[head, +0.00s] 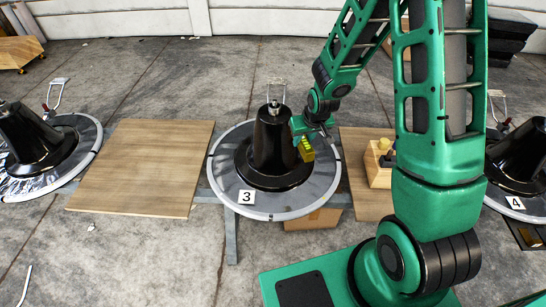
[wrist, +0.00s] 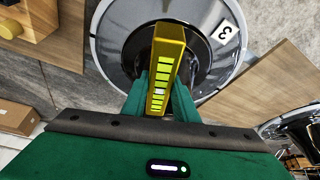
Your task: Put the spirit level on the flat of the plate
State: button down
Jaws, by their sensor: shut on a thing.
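My gripper (head: 300,130) is shut on the yellow spirit level (head: 306,149). In the wrist view the spirit level (wrist: 168,65) stands out between the two green fingers (wrist: 161,95), with a row of bright green marks along its face. The round grey plate (head: 225,188) marked 3 lies below, with a black stepped base and a tall black cone at its middle. The spirit level is close to the right side of the cone, over the plate. I cannot tell whether it touches anything. The plate (wrist: 104,45) also shows in the wrist view.
A wooden board (head: 140,165) lies left of the plate. Another board (head: 362,205) on the right carries a wooden block (head: 378,172) with a yellow knob. Similar plates with black cones stand at far left (head: 75,165) and far right (head: 515,208). A cardboard box (head: 312,219) sits below the plate.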

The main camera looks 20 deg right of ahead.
jog(key=shift+d, duration=0.15)
jog(key=shift+f, duration=0.15)
notch_tip(320, 180, down, 18)
jog(key=r+m+h, duration=0.1)
jog(key=m, duration=0.3)
send_near(311, 176)
jog(key=shift+w+d+f, duration=0.15)
jog(key=shift+w+f, duration=0.1)
jog(key=shift+w, duration=0.25)
jog(key=shift+w+d+f, duration=0.15)
jog(key=shift+w+f, duration=0.05)
jog(key=shift+w, duration=0.25)
jog(key=shift+f, duration=2.05)
jog(key=c, duration=1.4)
grip_release()
jog(key=shift+f, duration=0.1)
